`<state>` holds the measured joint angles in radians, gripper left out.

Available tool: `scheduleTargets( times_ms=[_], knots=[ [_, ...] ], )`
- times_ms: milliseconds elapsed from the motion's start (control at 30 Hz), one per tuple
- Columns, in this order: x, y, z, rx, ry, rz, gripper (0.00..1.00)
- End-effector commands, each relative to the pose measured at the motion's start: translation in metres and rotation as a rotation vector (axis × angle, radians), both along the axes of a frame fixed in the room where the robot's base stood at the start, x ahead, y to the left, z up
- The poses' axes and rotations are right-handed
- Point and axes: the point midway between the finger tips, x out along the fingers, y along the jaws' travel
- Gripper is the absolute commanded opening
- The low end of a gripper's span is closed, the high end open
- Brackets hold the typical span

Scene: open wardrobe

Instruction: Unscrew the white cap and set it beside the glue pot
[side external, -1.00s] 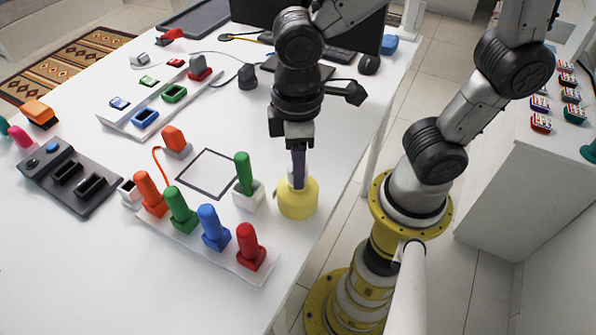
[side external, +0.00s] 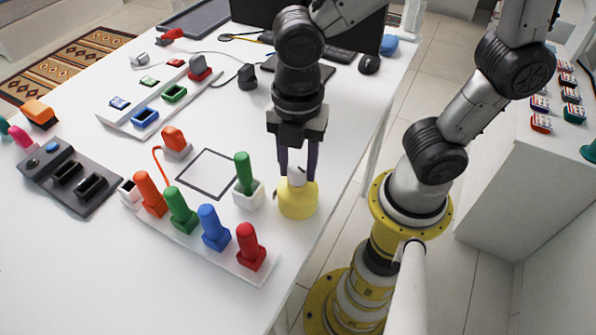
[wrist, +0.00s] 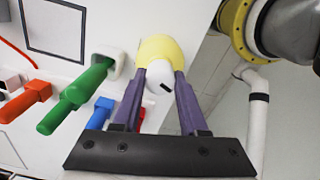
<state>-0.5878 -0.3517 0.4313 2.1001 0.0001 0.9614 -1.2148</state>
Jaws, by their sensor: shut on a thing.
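The yellow glue pot (side external: 298,202) stands upright on the white table near its right edge. Its white cap (side external: 296,177) sits at the top of the pot, and I cannot tell how far it is screwed on. My gripper (side external: 297,172) points straight down over the pot, with its two dark purple fingers shut on either side of the cap. In the wrist view the white cap (wrist: 157,72) shows between the fingertips, with the yellow pot (wrist: 160,47) behind it.
A green peg in a white holder (side external: 247,187) stands close left of the pot. A rack of coloured pegs (side external: 210,235) lies in front to the left. A black square outline (side external: 207,172) marks bare table. The table edge is close on the right.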

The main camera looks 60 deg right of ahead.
Motion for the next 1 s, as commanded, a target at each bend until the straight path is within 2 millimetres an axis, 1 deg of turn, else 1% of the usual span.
scheduleTargets(
  times_ms=[100, 200, 467, 500, 667, 867, 900, 933, 1000],
  knots=[
    [-0.0002, 0.0000, 0.0001, 0.000, 0.001, 0.130, 0.00],
    [-0.0002, 0.0000, 0.0001, 0.000, 0.001, 0.199, 0.00],
    [-0.0002, 0.0000, 0.0001, 0.000, 0.001, 0.224, 0.00],
    [-0.0002, 0.0000, 0.0001, 0.000, 0.001, 0.223, 0.48],
    [-0.0002, 0.0000, 0.0001, 0.000, 0.001, 0.222, 0.77],
    [-0.0001, 0.0000, 0.0002, 0.000, 0.000, 0.222, 0.77],
    [-0.0001, 0.0000, 0.0001, 0.000, 0.000, 0.222, 0.74],
    [-0.0001, 0.0000, 0.0001, 0.000, 0.000, 0.221, 0.72],
    [-0.0001, 0.0000, 0.0002, 0.000, 0.000, 0.221, 0.72]
  ],
)
